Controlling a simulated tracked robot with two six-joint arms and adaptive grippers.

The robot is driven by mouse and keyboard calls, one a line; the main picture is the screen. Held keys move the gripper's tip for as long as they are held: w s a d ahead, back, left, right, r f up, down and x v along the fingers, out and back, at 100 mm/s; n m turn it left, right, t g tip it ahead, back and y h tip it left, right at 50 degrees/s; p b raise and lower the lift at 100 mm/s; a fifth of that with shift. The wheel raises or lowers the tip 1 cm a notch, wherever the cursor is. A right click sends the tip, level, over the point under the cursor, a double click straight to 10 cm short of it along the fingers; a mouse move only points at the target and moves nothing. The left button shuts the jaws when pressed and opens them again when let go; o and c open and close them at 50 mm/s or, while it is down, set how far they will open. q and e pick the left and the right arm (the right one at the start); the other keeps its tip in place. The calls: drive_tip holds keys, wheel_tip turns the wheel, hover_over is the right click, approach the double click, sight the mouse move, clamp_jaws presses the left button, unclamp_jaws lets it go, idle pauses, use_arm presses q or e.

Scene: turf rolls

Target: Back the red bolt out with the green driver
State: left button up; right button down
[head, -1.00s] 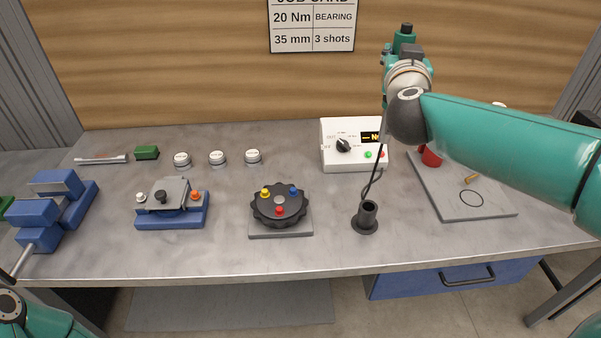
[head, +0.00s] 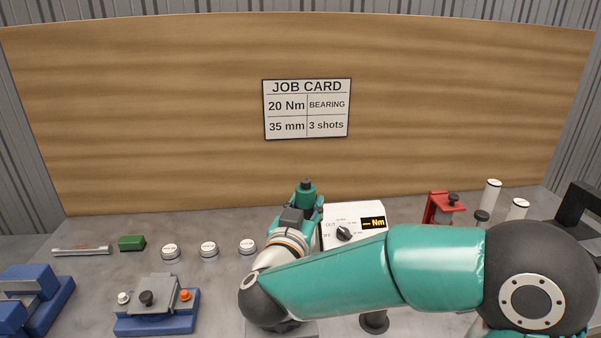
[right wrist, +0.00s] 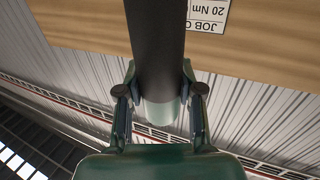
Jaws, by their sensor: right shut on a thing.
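My right gripper (head: 305,208) is shut on the green driver (head: 306,188), whose dark-capped green top sticks up above the fingers. In the right wrist view the driver's dark body (right wrist: 155,45) lies between the two fingers. The driver is in front of the wooden back board, left of the white control box. The red bolt, and the black round plate that carried it in the earlier head view, are hidden behind my right arm. The driver's lower end is hidden too. My left gripper is not in view.
The white control box (head: 340,213) shows "- Nm". Three white-capped pots (head: 208,250), a green block (head: 131,242) and a blue fixture (head: 156,322) stand to the left. A red stand (head: 436,206) and white cylinders (head: 491,193) stand at the right. The job card (head: 306,109) reads 20 Nm.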

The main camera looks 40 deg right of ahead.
drive_tip(key=w+a+f+n+t+y+b, duration=0.1)
drive_tip(key=w+a+f+b, duration=0.1)
drive_tip(key=a+f+b, duration=0.3)
wheel_tip(320, 180, down, 4)
drive_tip(key=shift+a+r+t+b, duration=0.1)
drive_tip(key=shift+a+t+b, duration=0.15)
drive_tip(key=shift+t+b, duration=0.25)
drive_tip(key=shift+f+b, duration=0.3)
drive_tip(key=shift+f, duration=0.15)
idle(1.6)
drive_tip(key=shift+r, duration=0.2)
idle(4.5)
